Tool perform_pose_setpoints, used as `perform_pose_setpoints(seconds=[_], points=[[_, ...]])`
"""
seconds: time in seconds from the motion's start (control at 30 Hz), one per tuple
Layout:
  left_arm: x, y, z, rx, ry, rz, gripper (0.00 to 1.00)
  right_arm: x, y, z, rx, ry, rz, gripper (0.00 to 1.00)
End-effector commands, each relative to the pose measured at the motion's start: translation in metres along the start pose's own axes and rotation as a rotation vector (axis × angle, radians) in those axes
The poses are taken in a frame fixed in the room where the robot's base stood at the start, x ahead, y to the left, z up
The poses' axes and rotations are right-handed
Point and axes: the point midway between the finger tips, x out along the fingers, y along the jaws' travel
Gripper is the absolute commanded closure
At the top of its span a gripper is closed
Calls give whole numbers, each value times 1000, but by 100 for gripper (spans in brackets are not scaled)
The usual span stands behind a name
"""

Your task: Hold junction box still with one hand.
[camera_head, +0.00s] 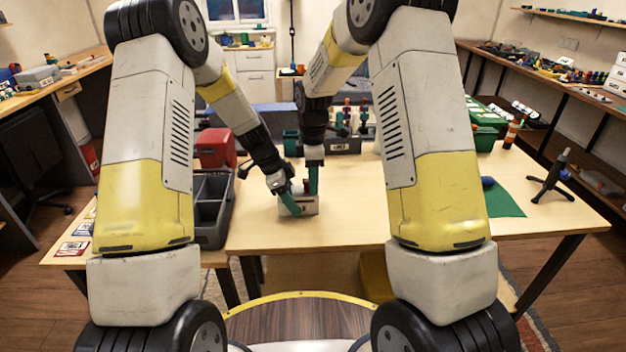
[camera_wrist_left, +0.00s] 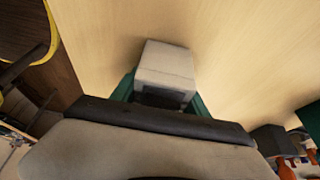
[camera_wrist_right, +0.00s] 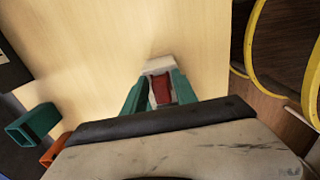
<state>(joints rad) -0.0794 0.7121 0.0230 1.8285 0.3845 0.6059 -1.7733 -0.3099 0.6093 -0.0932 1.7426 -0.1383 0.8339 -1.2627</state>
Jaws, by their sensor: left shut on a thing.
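The junction box (camera_head: 312,208) is a small pale grey block on the light wooden table, near its front edge. My left gripper (camera_head: 289,201) reaches it from the left and is shut on it. In the left wrist view the box (camera_wrist_left: 166,66) sits between the green fingers, its near end dark. My right gripper (camera_head: 313,180) points down at the box from above. In the right wrist view a red piece (camera_wrist_right: 161,91) lies between the green fingers, in front of the pale box (camera_wrist_right: 158,66). I cannot tell whether those fingers press on it.
A grey divided bin (camera_head: 211,208) and a red container (camera_head: 215,148) stand left of the box. A green mat (camera_head: 503,201) and a small black tripod stand (camera_head: 551,178) are at the right. The table between box and mat is clear.

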Motion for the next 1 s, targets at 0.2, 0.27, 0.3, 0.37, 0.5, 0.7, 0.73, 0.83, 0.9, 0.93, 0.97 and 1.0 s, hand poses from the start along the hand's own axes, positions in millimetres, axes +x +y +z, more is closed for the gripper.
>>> perform_pose_setpoints(seconds=[0.2, 0.27, 0.3, 0.37, 0.5, 0.7, 0.73, 0.83, 0.9, 0.93, 0.97, 1.0], points=[[0, 0, 0, 0, 0, -1, 100, 0, 0, 0, 0, 0, 0, 100], [0, 0, 0, 0, 0, -1, 100, 0, 0, 0, 0, 0, 0, 85], [0, 0, 0, 0, 0, -1, 100, 0, 0, 0, 0, 0, 0, 92], [0, 0, 0, 0, 0, -1, 100, 0, 0, 0, 0, 0, 0, 100], [0, 0, 0, 0, 0, 0, 100, 0, 0, 0, 0, 0, 1, 100], [0, 0, 0, 0, 0, 0, 100, -2, 0, 0, 0, 0, 1, 100], [0, 0, 0, 0, 0, 0, 100, -3, 0, 0, 0, 1, 2, 100], [0, 0, 0, 0, 0, 0, 100, -5, 1, 0, 1, 1, 1, 100], [0, 0, 0, 0, 0, 0, 100, -6, 0, 0, 1, 0, 1, 100], [0, 0, 0, 0, 0, 0, 100, -7, 0, 0, 1, 0, 1, 100], [0, 0, 0, 0, 0, 0, 100, -7, 0, 0, 1, 0, 1, 100], [0, 0, 0, 0, 0, 0, 100, -8, 0, 0, 1, 0, 1, 100]])
